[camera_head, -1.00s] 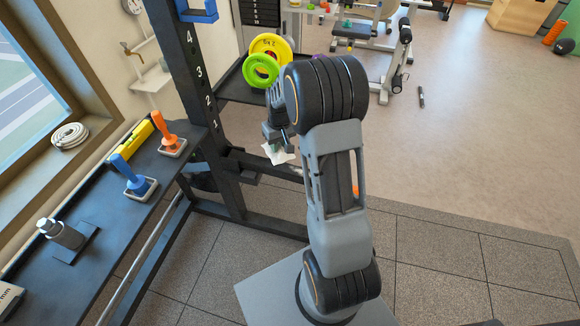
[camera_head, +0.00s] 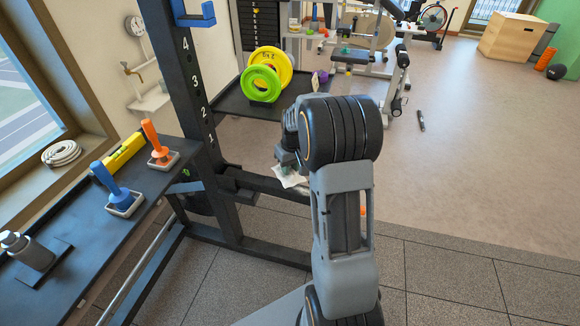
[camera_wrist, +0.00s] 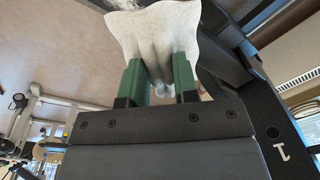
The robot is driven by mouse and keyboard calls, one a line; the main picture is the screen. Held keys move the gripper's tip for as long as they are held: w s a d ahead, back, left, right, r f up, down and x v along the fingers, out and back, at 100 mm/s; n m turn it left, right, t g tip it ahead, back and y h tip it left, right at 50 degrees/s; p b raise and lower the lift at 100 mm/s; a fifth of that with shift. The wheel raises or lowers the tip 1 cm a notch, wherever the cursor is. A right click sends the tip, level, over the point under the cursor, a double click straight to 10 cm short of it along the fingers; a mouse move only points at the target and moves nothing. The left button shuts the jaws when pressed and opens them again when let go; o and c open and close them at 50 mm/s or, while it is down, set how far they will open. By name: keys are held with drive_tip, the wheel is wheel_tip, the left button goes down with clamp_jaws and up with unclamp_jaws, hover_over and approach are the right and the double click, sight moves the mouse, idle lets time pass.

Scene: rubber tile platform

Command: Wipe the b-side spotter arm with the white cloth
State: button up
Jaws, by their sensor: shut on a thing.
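The white cloth (camera_wrist: 150,35) is pinched between the green fingers of my gripper (camera_wrist: 160,80) in the wrist view and spreads out past the fingertips. In the head view a pale piece of the cloth (camera_head: 291,179) shows below my gripper (camera_head: 287,163), which is partly hidden by my arm. A dark horizontal beam (camera_head: 258,183), seemingly the spotter arm, runs right from the numbered black upright. The cloth overlaps this beam in the head view; I cannot tell if they touch. In the wrist view a dark beam (camera_wrist: 228,62) passes right of the cloth.
The black upright (camera_head: 190,90) stands left of my arm. A dark bench (camera_head: 110,225) at left holds a blue-handled tool (camera_head: 118,190), an orange-handled tool (camera_head: 158,147), a yellow level (camera_head: 125,152) and a grey bottle (camera_head: 28,250). Green and yellow plates (camera_head: 262,82) stand behind. Floor at right is mostly open.

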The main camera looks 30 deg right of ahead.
sight(290, 179)
drive_tip(key=shift+s, duration=0.1)
drive_tip(key=shift+a+f+b, duration=0.15)
drive_tip(key=shift+f+b, duration=1.2)
drive_tip(key=shift+f, duration=0.85)
drive_tip(key=shift+f, duration=0.3)
drive_tip(key=shift+w+f+b, duration=0.2)
drive_tip(key=shift+f+b, duration=0.4)
drive_tip(key=shift+f, duration=0.05)
drive_tip(key=shift+r, duration=0.1)
drive_tip(key=shift+s, duration=0.1)
